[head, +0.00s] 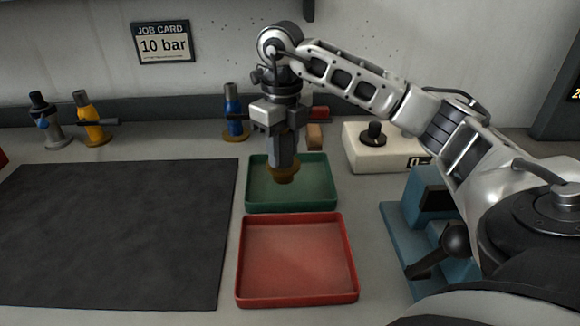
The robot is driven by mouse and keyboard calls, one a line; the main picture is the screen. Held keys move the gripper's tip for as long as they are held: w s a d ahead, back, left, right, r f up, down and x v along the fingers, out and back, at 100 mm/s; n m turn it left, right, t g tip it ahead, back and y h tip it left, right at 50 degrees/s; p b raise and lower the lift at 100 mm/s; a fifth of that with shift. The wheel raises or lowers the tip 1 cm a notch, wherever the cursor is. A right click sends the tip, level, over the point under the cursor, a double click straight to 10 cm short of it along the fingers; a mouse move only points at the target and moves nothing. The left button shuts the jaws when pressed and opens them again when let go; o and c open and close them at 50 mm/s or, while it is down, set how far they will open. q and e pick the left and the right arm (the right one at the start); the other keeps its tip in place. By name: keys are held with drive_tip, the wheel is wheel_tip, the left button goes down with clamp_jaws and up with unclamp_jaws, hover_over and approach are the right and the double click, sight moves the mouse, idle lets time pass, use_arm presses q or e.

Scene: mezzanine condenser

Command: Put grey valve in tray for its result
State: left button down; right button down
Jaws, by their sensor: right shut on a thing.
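My right gripper (284,150) is shut on the grey valve, upright over the green tray (320,203). The valve's brass-coloured lower end (284,176) shows below the fingers. Its body is mostly hidden by them. I cannot tell whether the lower end touches the tray floor. The red tray (298,262) lies in front of the green one and is empty. My left gripper is not in view.
A dark mat (110,235) lies clear at left. A blue fixture (415,215) and cream box (358,152) stand right.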

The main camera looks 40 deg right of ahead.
sight(290, 167)
drive_tip(key=shift+d+f, duration=0.5)
drive_tip(key=f, duration=0.2)
drive_tip(key=f+p, duration=0.1)
drive_tip(key=shift+d+f, duration=0.4)
drive_tip(key=shift+f, duration=0.1)
drive_tip(key=shift+f, duration=0.1)
drive_tip(key=shift+f, duration=0.15)
drive_tip(key=c, duration=0.9)
unclamp_jaws()
